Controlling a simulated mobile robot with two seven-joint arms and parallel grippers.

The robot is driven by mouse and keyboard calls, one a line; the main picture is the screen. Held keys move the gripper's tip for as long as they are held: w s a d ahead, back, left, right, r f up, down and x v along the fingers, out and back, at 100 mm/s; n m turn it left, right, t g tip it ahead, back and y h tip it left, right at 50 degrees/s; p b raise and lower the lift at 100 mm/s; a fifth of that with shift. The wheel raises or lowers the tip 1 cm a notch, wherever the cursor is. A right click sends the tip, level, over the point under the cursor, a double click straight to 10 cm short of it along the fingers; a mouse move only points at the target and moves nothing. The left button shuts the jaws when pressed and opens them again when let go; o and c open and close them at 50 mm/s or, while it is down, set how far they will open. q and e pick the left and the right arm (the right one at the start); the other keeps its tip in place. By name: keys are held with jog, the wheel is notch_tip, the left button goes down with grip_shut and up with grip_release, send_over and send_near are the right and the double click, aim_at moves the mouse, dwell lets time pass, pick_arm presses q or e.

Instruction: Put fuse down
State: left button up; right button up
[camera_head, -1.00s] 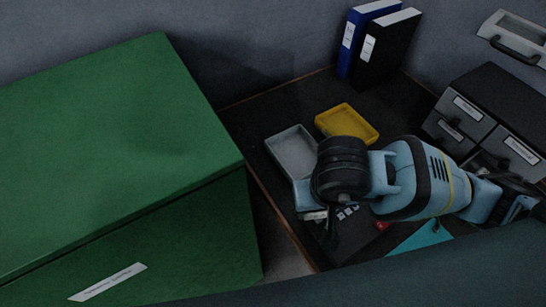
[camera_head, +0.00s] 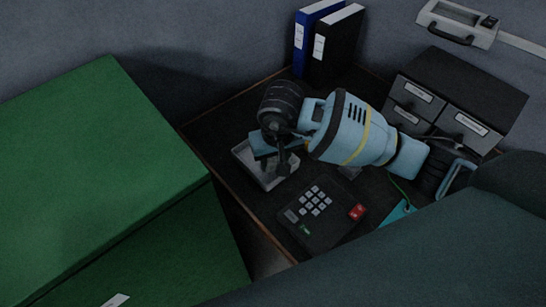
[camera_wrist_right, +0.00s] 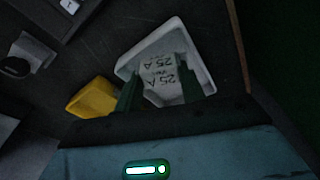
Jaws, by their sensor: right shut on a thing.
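My right gripper (camera_head: 280,163) is over the light grey tray (camera_head: 249,163) on the dark desk, and its arm covers part of the tray. In the right wrist view, the two dark green fingers of the gripper (camera_wrist_right: 160,92) are shut on a pale fuse (camera_wrist_right: 168,92) marked "25 A". The grey tray (camera_wrist_right: 198,42) lies behind the fuse in that view. A second "25 A" marking shows just beyond the held fuse; I cannot tell whether it is on another fuse. Whether the fuse touches the tray is unclear. My left gripper is not in view.
A keypad box (camera_head: 318,212) with a red button sits in front. Binders (camera_head: 335,45) stand at the back and drawer units (camera_head: 450,100) at the right. A large green cabinet (camera_head: 95,170) fills the left.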

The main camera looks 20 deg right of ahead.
aim_at(273, 160)
jog(key=shift+w+d, duration=0.2)
jog(key=shift+w, duration=0.85)
jog(key=shift+f, duration=1.8)
jog(key=shift+f, duration=0.2)
jog(key=o, duration=1)
jog(key=r, duration=0.4)
jog(key=s+r, duration=0.1)
jog(key=r, duration=0.7)
jog(key=shift+s+r+p, duration=0.1)
jog(key=shift+s+p, duration=0.3)
